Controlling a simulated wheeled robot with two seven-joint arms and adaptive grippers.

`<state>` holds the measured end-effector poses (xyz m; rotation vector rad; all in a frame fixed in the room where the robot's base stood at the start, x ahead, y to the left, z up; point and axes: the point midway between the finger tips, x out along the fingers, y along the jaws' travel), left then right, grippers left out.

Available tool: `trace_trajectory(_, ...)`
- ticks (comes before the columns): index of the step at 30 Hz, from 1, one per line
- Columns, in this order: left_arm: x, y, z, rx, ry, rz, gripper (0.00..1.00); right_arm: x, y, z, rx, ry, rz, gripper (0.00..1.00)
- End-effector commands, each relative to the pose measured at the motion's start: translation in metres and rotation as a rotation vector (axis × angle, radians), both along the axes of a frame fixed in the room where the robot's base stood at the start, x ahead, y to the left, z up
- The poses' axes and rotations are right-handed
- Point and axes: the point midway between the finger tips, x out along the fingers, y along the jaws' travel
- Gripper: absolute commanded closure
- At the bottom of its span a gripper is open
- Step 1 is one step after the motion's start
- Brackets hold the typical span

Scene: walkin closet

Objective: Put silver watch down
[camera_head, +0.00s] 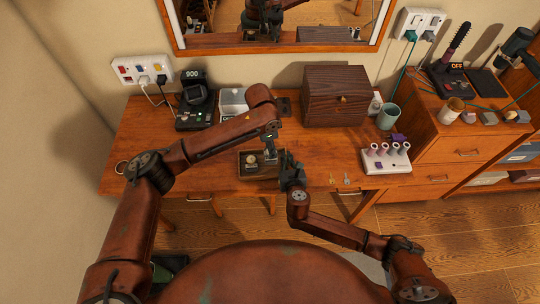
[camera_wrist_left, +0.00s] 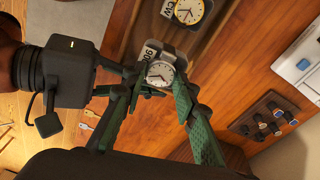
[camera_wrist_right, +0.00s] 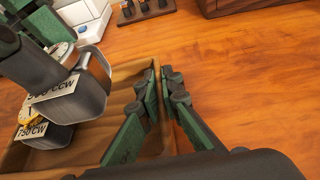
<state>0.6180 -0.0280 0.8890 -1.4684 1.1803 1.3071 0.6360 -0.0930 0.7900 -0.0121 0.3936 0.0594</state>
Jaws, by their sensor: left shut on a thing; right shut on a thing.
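My left gripper (camera_wrist_left: 163,90) is shut on the silver watch (camera_wrist_left: 160,74), which is wrapped on a grey cushion tagged 900 CCW. In the right wrist view the cushion (camera_wrist_right: 75,95) is over one end of the open wooden box (camera_wrist_right: 125,82). I cannot tell whether it touches the box. A gold watch (camera_wrist_right: 30,122) on a cushion tagged 750 CW is partly hidden below it; the gold watch also shows in the left wrist view (camera_wrist_left: 188,11). My right gripper (camera_wrist_right: 166,88) is shut on the box's side wall. The box (camera_head: 258,177) sits on the desk.
A black device showing 900 (camera_head: 194,105) and a white box (camera_head: 233,102) stand behind left. A dark wooden chest (camera_head: 336,97) stands behind right. A white holder with several rolls (camera_head: 386,159) and keys (camera_head: 346,179) lie right.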

Motion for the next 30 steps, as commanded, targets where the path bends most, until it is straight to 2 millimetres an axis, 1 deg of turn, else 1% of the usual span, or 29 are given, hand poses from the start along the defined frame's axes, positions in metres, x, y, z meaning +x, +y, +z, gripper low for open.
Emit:
trace_trajectory(2,0.0,0.0,-0.008,-0.001,0.0,0.001,1.0,0.0,0.0,0.0,0.0,0.0,0.0,1.0)
trace_trajectory(6,-0.001,0.0,-0.031,-0.001,0.003,0.001,1.0,0.0,0.0,0.0,0.0,0.0,0.0,1.0)
trace_trajectory(9,0.0,0.0,-0.044,-0.001,0.001,0.001,1.0,0.0,0.0,0.0,0.0,0.0,0.0,1.0)
trace_trajectory(11,0.0,-0.001,-0.047,-0.002,0.0,0.0,1.0,0.0,0.0,0.0,0.0,0.0,0.0,1.0)
trace_trajectory(20,0.0,-0.001,-0.049,-0.002,0.001,0.0,1.0,0.0,0.0,0.0,0.0,0.0,0.0,1.0)
trace_trajectory(21,0.0,0.0,-0.05,-0.002,0.001,0.0,0.72,0.0,0.0,0.0,0.0,0.0,0.0,1.0)
trace_trajectory(28,0.0,0.0,-0.049,-0.002,0.001,0.0,0.57,0.0,0.0,0.0,0.0,0.0,0.0,1.0)
trace_trajectory(30,0.0,0.0,-0.049,-0.002,0.001,0.0,0.55,0.0,0.0,0.0,0.0,0.0,0.0,1.0)
